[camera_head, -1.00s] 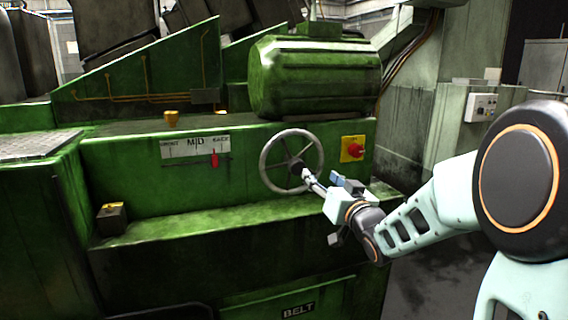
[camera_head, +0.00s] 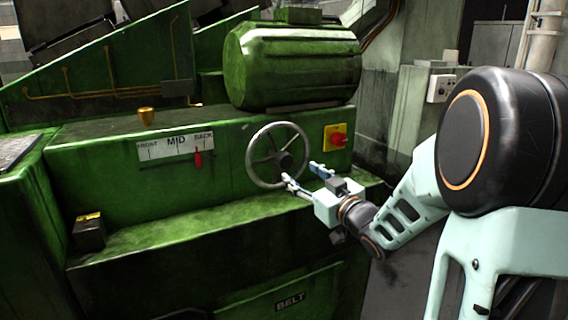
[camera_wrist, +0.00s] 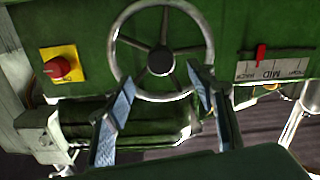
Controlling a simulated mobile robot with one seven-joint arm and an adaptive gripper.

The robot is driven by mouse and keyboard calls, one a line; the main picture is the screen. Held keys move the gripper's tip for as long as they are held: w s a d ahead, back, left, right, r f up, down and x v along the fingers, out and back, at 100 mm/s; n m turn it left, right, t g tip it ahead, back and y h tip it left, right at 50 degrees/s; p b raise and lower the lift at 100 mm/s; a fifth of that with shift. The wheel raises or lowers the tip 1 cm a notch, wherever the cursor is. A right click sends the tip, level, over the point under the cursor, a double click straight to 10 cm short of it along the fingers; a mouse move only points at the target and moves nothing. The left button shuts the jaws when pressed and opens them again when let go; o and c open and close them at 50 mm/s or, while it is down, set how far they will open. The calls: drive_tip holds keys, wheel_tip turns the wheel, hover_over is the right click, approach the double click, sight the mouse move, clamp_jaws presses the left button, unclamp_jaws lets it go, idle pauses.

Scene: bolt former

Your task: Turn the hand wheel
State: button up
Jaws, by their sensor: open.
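The hand wheel (camera_head: 277,155) is a silver ring with spokes and a dark hub on the front of the green machine. It also shows in the wrist view (camera_wrist: 161,47), with its rim near the fingertips. My gripper (camera_head: 303,177) is open and empty in front of the wheel's lower right side. In the wrist view my gripper's two fingers (camera_wrist: 165,90) are spread apart, one to each side of the lower rim. I cannot tell whether a finger touches the rim.
A red knob on a yellow plate (camera_head: 337,138) sits just right of the wheel. A FRONT/MID/BACK scale (camera_head: 175,145) with a red pointer (camera_head: 198,158) is to the left. A green ledge (camera_head: 180,222) juts out below, and a large green motor housing (camera_head: 292,68) sits above.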

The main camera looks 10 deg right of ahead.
sight(287, 163)
drive_tip(key=b+x, duration=0.1)
drive_tip(key=x, duration=0.8)
drive_tip(key=shift+c, duration=0.4)
clamp_jaws()
